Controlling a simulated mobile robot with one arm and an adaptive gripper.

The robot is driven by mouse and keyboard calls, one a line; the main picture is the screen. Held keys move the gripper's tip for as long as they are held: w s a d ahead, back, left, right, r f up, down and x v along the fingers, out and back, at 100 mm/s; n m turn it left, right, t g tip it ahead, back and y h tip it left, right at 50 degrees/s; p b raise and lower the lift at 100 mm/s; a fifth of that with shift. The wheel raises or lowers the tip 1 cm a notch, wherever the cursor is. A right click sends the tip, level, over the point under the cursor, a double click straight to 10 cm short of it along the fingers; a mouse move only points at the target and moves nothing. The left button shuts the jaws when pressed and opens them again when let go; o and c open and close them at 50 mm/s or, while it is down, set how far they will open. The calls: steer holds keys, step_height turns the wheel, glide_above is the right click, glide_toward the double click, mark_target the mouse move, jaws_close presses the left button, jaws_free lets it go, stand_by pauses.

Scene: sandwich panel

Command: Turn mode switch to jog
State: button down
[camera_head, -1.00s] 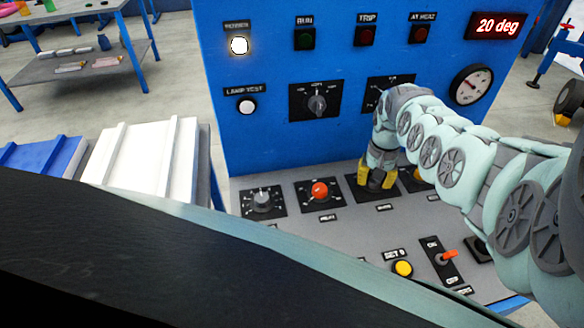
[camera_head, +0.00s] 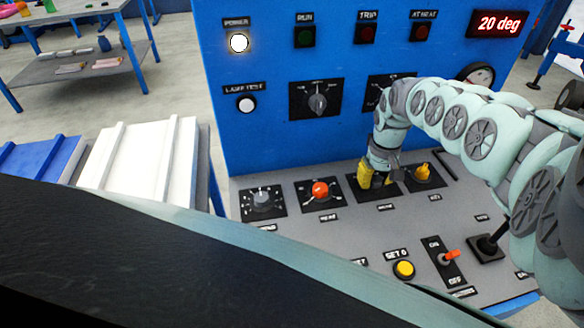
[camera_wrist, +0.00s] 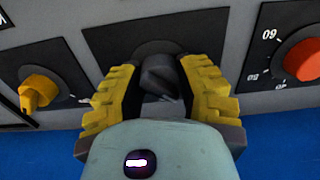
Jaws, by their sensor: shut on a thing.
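My gripper (camera_head: 376,178) is down at the sloped grey console, at the third dial plate from the left. In the wrist view, the yellow fingers of my gripper (camera_wrist: 159,82) sit on both sides of a dark grey rotary knob (camera_wrist: 158,74) and are shut on it. The knob stands on a black plate (camera_wrist: 150,48). In the head view my fingers hide this knob, and its label is too small to read surely. The knob's pointer direction and position markings cannot be told.
An orange-red knob (camera_head: 320,190) is left of my gripper and a yellow knob (camera_head: 423,172) right of it. Nearer are a yellow button (camera_head: 403,269), an orange toggle (camera_head: 450,254) and a black lever (camera_head: 488,245). The blue upright panel (camera_head: 270,145) stands behind.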

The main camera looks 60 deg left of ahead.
mark_target(377, 175)
steer(key=c, duration=0.5)
jaws_free()
step_height(377, 175, up, 11)
steer(key=shift+w+r, duration=0.1)
steer(key=shift+r, duration=0.4)
stand_by(0.6)
